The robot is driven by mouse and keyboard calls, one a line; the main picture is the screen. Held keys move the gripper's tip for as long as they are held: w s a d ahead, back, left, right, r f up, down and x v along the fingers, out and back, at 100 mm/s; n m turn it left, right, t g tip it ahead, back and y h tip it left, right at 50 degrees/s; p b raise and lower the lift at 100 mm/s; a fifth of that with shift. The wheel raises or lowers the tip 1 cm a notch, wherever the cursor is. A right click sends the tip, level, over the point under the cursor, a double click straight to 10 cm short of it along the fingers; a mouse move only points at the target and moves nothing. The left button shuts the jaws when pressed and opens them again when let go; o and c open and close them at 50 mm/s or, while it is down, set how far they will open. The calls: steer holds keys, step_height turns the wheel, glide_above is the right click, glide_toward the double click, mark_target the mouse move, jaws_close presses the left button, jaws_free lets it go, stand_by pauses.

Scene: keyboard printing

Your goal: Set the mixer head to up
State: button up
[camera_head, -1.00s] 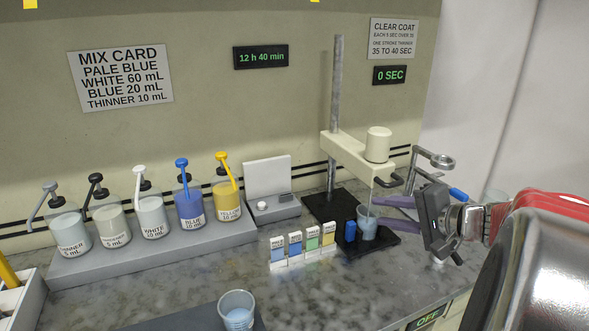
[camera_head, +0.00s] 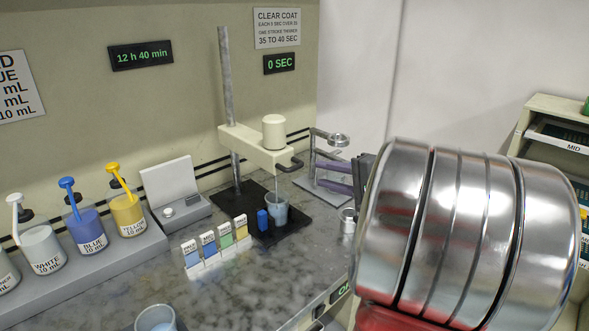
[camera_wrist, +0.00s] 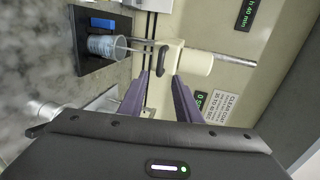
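The mixer has a cream head (camera_head: 262,148) on a metal post over a black base. Its head is low, with the stirrer rod in a cup of pale blue paint (camera_head: 277,212). A dark bent handle (camera_head: 291,166) sticks out from the head's right side. My gripper (camera_head: 318,174) is open and empty, just right of the handle; its purple fingers are partly hidden by my arm. In the wrist view the handle (camera_wrist: 157,62) shows between and ahead of the fingertips (camera_wrist: 160,76), and the cup (camera_wrist: 103,45) is at upper left. I see no clear contact.
A metal stand with a ring (camera_head: 338,140) is close behind my fingers. Colour sample cards (camera_head: 216,245) stand left of the mixer base. Paint pump bottles (camera_head: 83,222) line the left. Another cup (camera_head: 156,319) is at the front edge of view. Drawers (camera_head: 555,140) are at far right.

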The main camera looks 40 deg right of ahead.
mark_target(297, 169)
steer(key=x, duration=1.2)
steer(key=shift+w, duration=0.1)
steer(key=shift+c, duration=0.4)
jaws_close()
steer(key=shift+f, duration=0.1)
steer(key=shift+a, duration=0.1)
